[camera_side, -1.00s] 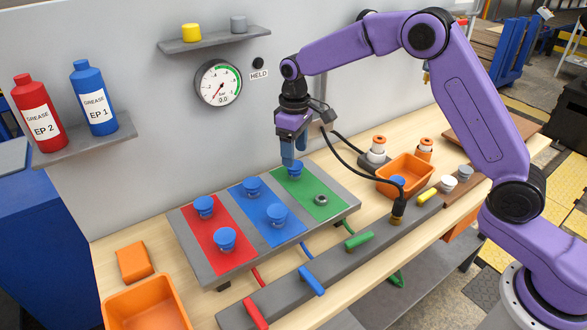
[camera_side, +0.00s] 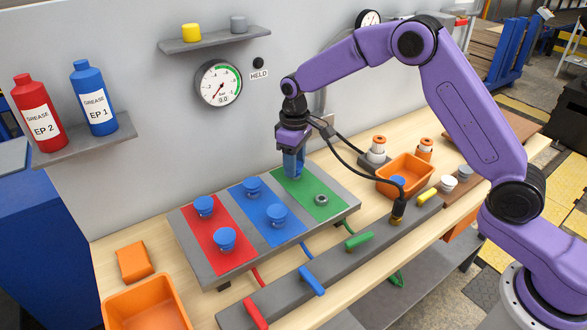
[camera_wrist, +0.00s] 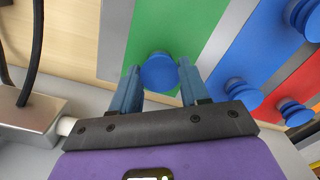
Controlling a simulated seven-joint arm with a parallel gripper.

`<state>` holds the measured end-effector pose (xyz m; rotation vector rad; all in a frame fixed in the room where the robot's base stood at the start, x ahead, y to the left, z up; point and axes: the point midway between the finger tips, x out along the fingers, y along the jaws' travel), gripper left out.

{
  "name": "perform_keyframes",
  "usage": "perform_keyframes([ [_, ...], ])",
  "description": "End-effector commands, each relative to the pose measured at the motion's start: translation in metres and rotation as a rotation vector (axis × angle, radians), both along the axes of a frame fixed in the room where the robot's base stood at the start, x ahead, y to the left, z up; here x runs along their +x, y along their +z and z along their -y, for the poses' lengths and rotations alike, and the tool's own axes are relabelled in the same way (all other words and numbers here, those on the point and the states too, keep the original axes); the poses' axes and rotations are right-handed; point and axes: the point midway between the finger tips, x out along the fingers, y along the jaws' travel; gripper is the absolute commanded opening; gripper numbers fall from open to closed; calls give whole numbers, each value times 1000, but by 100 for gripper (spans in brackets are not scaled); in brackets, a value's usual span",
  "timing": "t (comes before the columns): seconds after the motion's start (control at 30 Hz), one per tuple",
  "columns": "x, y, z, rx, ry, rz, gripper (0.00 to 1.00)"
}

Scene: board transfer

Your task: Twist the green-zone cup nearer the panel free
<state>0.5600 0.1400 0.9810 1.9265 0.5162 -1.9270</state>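The green zone (camera_side: 312,190) is the right strip of the grey board. A blue cup (camera_wrist: 159,72) sits at its panel end, between my fingers in the wrist view. In the side view my fingers hide most of it. My gripper (camera_side: 293,172) points down over this cup, one finger on each side. The wrist view shows the gripper (camera_wrist: 159,80) open, with narrow gaps beside the cup; contact is not clear. At the zone's near end is a bare metal fitting (camera_side: 321,200) with no cup on it.
The blue zone (camera_side: 260,215) and red zone (camera_side: 212,235) each hold two blue cups. A grey panel (camera_side: 150,70) with a gauge (camera_side: 218,84) reading 0.0 stands behind. An orange bin (camera_side: 404,176) holding a blue cup is right. Colored handles line the front rail (camera_side: 330,270).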

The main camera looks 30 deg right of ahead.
Motion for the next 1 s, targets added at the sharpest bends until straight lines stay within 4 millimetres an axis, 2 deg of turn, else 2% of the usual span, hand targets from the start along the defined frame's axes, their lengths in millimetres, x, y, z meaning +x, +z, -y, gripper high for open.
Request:
perform_keyframes([
  [0.3,0,1,0,1,25,1,18],
  [0.6,0,1,0,1,322,2,18],
  [0.7,0,2,-1,1,370,2,18],
  [1.0,0,2,-1,2,382,3,18],
])
